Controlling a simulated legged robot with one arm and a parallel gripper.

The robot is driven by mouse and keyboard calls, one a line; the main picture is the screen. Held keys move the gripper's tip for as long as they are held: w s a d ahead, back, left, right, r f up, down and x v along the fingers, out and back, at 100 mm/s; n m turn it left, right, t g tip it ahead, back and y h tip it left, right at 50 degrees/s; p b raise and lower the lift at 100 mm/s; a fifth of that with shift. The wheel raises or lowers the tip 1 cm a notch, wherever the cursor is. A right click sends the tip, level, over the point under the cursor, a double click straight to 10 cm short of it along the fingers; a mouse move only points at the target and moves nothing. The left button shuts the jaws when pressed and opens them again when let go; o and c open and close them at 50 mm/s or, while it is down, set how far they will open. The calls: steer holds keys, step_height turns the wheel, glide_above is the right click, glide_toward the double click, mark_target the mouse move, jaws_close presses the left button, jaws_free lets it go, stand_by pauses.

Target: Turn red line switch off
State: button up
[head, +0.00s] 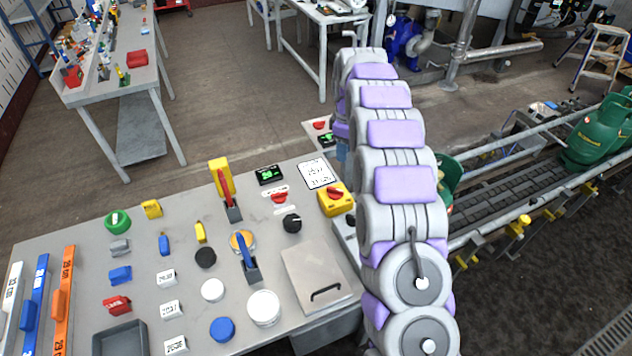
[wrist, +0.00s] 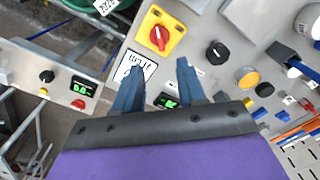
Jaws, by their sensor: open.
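Several red controls are on the grey panel table (head: 75,240). A red lever (head: 224,184) stands upright on a dark base in the head view. A small red switch (head: 279,198) sits beside a green display, and a red rotary knob (head: 335,193) is on a yellow box (head: 341,208). I cannot tell which one is the red line switch. My gripper (wrist: 157,65) is open and empty above the panel.
A blue lever (head: 247,255), a black knob (head: 292,222) and a paper card (head: 318,174) are near the red controls. A lidded hatch (head: 311,280) is in front. The conveyor (head: 500,205) with green gas cylinders (head: 597,135) runs at the right.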

mark_target(335, 188)
steer(key=shift+n, duration=0.3)
steer(key=f+b, duration=0.1)
steer(key=f, duration=0.4)
steer(key=w+a+f+b, duration=0.1)
steer(key=f, duration=0.5)
steer(key=a+f+b, duration=0.1)
steer(key=f, duration=0.5)
steer(key=shift+w, duration=0.15)
steer(key=shift+d+f, duration=0.15)
steer(key=shift+f, duration=0.4)
steer(key=shift+c, duration=0.3)
jaws_close()
